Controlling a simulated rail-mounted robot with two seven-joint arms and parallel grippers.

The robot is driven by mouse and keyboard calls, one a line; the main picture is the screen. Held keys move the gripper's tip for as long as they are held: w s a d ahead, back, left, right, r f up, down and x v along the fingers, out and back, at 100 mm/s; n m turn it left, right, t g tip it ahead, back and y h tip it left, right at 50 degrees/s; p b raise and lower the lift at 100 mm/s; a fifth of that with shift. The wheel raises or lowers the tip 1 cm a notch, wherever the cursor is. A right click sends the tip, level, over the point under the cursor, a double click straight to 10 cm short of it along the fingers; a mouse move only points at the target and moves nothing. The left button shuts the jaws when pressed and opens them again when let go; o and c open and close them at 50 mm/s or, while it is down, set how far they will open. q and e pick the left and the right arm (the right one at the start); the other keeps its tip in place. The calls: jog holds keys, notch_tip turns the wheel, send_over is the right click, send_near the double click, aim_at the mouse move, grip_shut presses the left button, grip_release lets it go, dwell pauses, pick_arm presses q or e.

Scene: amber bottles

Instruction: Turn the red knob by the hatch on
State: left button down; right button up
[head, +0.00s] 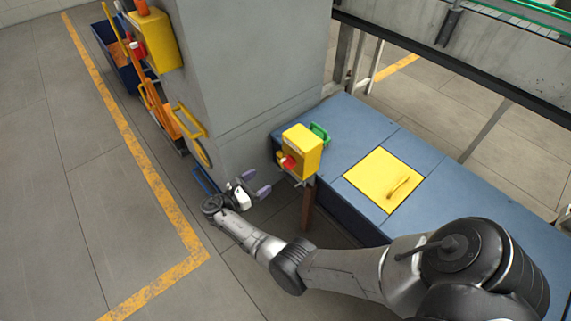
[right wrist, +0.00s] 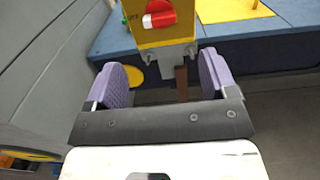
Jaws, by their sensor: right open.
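The red knob (head: 288,162) sits on the front of a yellow box (head: 305,148) on a post beside the blue platform. In the right wrist view the red knob (right wrist: 161,14) is at the top, with a white patch at its left end. The letters "OFF" show to its left on the yellow box (right wrist: 165,38). My right gripper (head: 256,184) is open and empty, a little left of and below the knob, apart from it. Its two purple fingers (right wrist: 165,80) point towards the box. The yellow hatch (head: 372,172) with a handle lies on the platform. My left gripper is out of view.
A green part (head: 320,131) is behind the box. Another yellow box (head: 158,40) is at the upper left. Floor at left is clear.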

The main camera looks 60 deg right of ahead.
aim_at(285, 165)
jog(key=b+x, duration=0.2)
jog(key=x, duration=0.9)
jog(key=shift+d, duration=0.1)
jog(key=shift+s+d, duration=0.2)
jog(key=shift+d, duration=0.5)
jog(key=shift+c, duration=0.2)
jog(key=c, duration=0.9)
